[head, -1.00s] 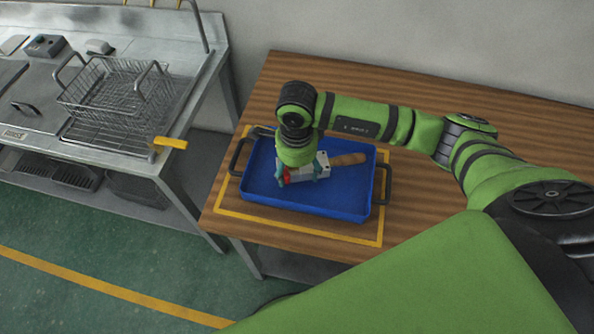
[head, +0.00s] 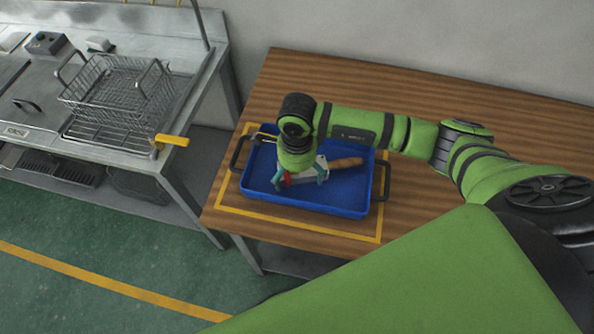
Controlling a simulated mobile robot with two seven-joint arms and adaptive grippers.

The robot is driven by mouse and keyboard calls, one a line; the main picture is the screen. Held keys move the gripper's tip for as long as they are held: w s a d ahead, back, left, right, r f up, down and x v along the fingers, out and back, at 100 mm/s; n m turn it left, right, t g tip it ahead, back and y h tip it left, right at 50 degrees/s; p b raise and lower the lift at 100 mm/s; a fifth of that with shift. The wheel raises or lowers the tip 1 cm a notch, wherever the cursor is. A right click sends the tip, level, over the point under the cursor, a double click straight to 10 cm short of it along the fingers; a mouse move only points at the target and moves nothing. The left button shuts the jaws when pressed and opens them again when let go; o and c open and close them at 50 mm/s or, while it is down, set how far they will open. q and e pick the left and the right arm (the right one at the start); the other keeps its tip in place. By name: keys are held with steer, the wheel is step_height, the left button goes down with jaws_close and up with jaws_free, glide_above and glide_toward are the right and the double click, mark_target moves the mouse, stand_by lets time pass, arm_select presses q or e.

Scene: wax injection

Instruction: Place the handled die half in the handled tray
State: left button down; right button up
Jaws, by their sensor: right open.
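The blue tray (head: 340,200) with two black handles sits on the wooden table, inside a yellow outline. The handled die half (head: 321,163), a grey block with a wooden handle (head: 346,162), lies in the tray, the handle pointing right. My right gripper (head: 299,182) points down over the tray at the die half's left part. My wrist hides part of the block. A small red part shows by the left fingertip. My left gripper is not in view.
The wooden table (head: 430,200) has free room right of the tray. A metal counter (head: 110,135) with a wire basket (head: 115,95) stands at left, with a gap between it and the table. A yellow lever (head: 172,140) sticks out from the counter edge.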

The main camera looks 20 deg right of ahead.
steer(key=shift+r, duration=0.1)
steer(key=shift+r+p, duration=0.2)
steer(key=shift+p, duration=0.1)
step_height(320, 180, up, 12)
steer(key=b, duration=0.4)
steer(key=shift+d+f, duration=0.1)
steer(key=shift+f, duration=0.05)
